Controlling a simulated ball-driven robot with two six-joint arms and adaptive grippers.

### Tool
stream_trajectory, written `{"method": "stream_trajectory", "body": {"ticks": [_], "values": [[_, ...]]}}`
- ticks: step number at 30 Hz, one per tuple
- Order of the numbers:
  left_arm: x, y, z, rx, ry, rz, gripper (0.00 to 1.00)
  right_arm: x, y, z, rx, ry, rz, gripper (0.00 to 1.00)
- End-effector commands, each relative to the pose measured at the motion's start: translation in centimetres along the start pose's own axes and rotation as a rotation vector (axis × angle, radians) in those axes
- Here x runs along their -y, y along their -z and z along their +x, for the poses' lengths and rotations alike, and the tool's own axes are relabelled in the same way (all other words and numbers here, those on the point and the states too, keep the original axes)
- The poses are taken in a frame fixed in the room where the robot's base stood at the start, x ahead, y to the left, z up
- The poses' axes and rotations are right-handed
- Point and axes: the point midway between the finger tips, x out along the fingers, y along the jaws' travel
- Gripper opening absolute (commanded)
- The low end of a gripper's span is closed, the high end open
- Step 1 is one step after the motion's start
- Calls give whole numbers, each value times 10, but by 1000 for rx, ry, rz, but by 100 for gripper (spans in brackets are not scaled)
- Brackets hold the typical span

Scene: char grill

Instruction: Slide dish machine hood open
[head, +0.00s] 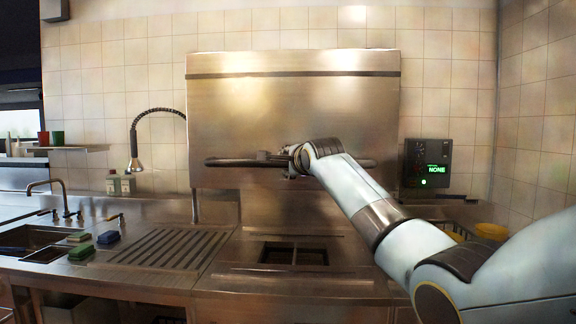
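The dish machine hood (290,110) is a large steel box in the middle of the head view. It stands raised, with a gap between its lower edge and the machine's counter. A dark horizontal handle bar (235,162) runs across its lower front. My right arm reaches in from the right, and my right gripper (290,165) is at the middle of the handle. The wrist hides much of the fingers, so I cannot tell whether they are closed around the bar. My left gripper is not in view.
A ribbed steel drainboard (172,248) and a sink (35,245) lie to the left, with sponges (108,237) between them. A spray hose (135,140) hangs left of the hood. Yellow containers (491,232) stand at right.

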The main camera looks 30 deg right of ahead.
Motion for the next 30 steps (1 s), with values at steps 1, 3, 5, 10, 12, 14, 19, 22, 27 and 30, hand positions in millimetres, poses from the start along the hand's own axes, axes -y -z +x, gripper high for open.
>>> {"method": "stream_trajectory", "body": {"ticks": [1, 3, 5, 10, 12, 14, 19, 22, 27, 30], "values": [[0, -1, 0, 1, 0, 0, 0, 0, 0, 0, 0, 0, 0, 40], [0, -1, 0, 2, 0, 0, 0, 0, 0, 0, 0, 0, 1, 46], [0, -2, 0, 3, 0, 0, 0, 0, 0, 0, 0, -1, 1, 46], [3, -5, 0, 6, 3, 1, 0, -1, 0, 0, 1, -1, 2, 46], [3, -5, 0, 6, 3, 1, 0, -1, 0, -2, 1, -1, 2, 46], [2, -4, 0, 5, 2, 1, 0, -1, 0, -6, 0, -1, 1, 46], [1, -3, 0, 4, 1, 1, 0, -1, 0, -32, 1, 0, 1, 46], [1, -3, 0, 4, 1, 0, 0, -1, 0, -52, 0, 0, 0, 46], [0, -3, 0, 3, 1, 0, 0, -1, 0, -87, 0, 1, 0, 46], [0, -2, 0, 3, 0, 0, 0, -1, 0, -102, 0, -1, 0, 46]]}}
